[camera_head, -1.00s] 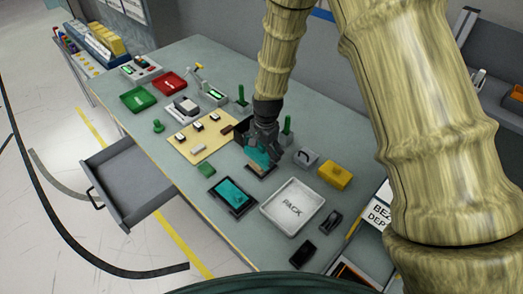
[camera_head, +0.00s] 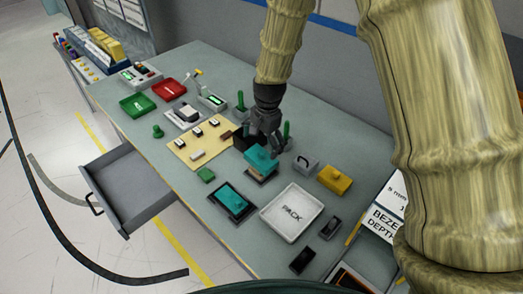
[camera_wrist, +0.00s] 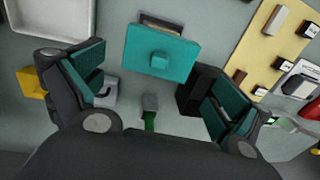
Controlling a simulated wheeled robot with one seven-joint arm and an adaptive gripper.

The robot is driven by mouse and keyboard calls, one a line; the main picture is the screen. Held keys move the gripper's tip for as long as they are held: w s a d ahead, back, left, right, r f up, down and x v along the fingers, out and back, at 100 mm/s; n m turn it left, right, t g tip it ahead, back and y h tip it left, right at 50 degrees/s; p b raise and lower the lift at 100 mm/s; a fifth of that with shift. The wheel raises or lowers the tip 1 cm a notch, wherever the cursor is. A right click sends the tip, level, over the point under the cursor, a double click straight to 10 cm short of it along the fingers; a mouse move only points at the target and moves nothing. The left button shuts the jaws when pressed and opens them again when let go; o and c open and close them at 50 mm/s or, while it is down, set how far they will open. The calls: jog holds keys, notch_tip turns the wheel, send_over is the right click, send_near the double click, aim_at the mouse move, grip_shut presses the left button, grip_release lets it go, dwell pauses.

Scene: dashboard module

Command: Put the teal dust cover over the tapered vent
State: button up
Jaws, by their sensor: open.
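A teal dust cover (camera_head: 260,158) with a small square knob on top is at mid-table, over a dark-edged brown base (camera_head: 262,176). In the wrist view the cover (camera_wrist: 160,45) hides most of that base, which shows along the cover's far edge. The tapered vent itself is not visible; I cannot tell how squarely the cover sits. My gripper (camera_head: 267,140) is just behind the cover, open and empty. In the wrist view its fingers are spread wide to either side, apart from the cover. Another teal piece (camera_head: 230,197) lies on a dark tray closer to the front.
Green posts (camera_head: 286,131) and a black block (camera_head: 241,138) stand close around my gripper. A grey handled block (camera_head: 306,163) and yellow block (camera_head: 335,179) are to the right. The white PACK tray (camera_head: 291,212) is in front. An open drawer (camera_head: 130,186) juts out left.

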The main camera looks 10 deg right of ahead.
aim_at(264, 154)
jog(key=shift+s+d+r, duration=0.1)
jog(key=shift+r, duration=1.05)
jog(key=shift+s+d+r, duration=0.1)
jog(key=shift+r, duration=1)
jog(key=shift+a, duration=0.1)
